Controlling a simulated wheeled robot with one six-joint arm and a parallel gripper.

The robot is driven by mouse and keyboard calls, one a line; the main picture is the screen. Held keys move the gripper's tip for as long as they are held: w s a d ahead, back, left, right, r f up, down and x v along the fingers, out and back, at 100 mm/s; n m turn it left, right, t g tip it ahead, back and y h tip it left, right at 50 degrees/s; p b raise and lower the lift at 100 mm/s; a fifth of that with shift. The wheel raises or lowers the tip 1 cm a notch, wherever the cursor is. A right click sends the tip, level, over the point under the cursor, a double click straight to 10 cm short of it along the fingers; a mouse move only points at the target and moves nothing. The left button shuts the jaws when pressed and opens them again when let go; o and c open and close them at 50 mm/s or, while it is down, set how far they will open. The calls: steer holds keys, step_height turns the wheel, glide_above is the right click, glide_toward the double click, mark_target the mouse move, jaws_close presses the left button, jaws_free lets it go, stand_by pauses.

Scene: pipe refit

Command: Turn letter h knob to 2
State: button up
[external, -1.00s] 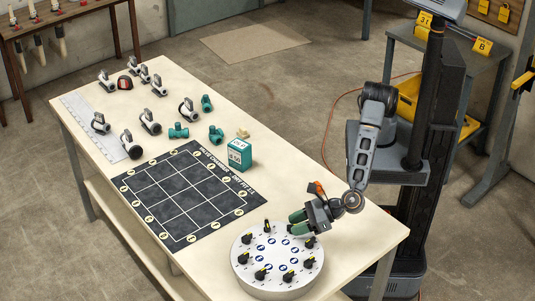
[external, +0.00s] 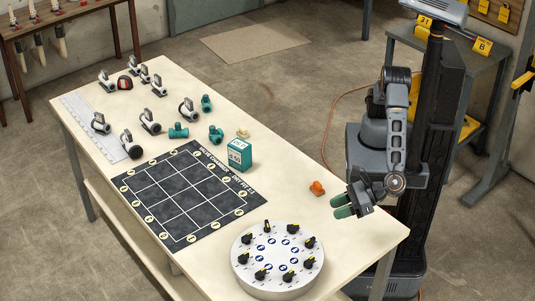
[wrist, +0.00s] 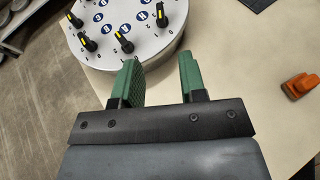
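A round white panel (external: 262,292) stands at the near end of the table. Several black knobs with yellow pointers ring it, each beside a blue letter disc.
An orange object (external: 317,188) lies on the table beside my gripper. A black grid mat (external: 190,190), a teal box (external: 240,155), teal pipe fittings (external: 179,131) and several grey valves are farther left. The table between panel and gripper is clear.

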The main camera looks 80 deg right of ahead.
steer(key=shift+o, duration=0.5)
steer(key=shift+w, duration=0.1)
steer(key=o, duration=0.4)
steer(key=w+d+r+m+h+p, duration=0.2)
steer(key=w+d, duration=0.1)
steer(key=w, duration=0.5)
steer(key=shift+w+d+r+h, duration=0.15)
steer(key=shift+w+r+h, duration=0.1)
steer(key=shift+w+h, duration=0.1)
steer(key=w+d+m+g+h+p, duration=0.3)
steer(key=w+d+m+g, duration=0.35)
steer(key=w+m, duration=0.2)
steer(key=m+g+y+p, duration=0.2)
steer(key=m+g+y, duration=0.5)
steer(key=m+g, duration=0.1)
glide_toward(293, 228)
steer(key=shift+n+t, duration=0.25)
steer(key=p+x, duration=0.1)
steer(key=x, duration=0.3)
steer(key=p+x, duration=0.1)
steer(key=x, duration=0.3)
steer(key=shift+s+d+f, duration=0.15)
steer(key=shift+s+f, duration=0.1)
